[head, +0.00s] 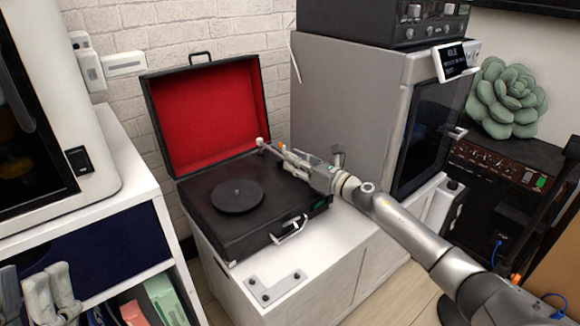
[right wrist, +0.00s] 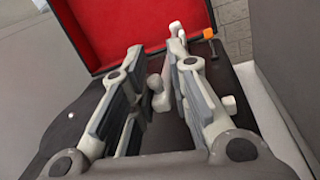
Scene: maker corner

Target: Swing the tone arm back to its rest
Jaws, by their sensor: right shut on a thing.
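A black suitcase record player (head: 225,242) stands open on a white cabinet, its red-lined lid (head: 215,115) raised. Its dark round platter (head: 238,196) is bare. The pale tone arm (head: 268,148) shows at the back right of the deck, and most of it is hidden by my right gripper (head: 284,154). That gripper reaches in from the right and is shut on the tone arm. In the right wrist view a pale piece of the tone arm (right wrist: 160,92) shows between the fingers. Grey fingers of my left gripper (head: 48,297) show at the bottom left, away from the player; their opening is unclear.
A large grey machine (head: 340,95) stands close behind and right of the player. A metal plate (head: 273,288) lies on the white cabinet (head: 325,265) in front. A white shelf unit (head: 120,165) stands at left. A green succulent (head: 508,98) is at far right.

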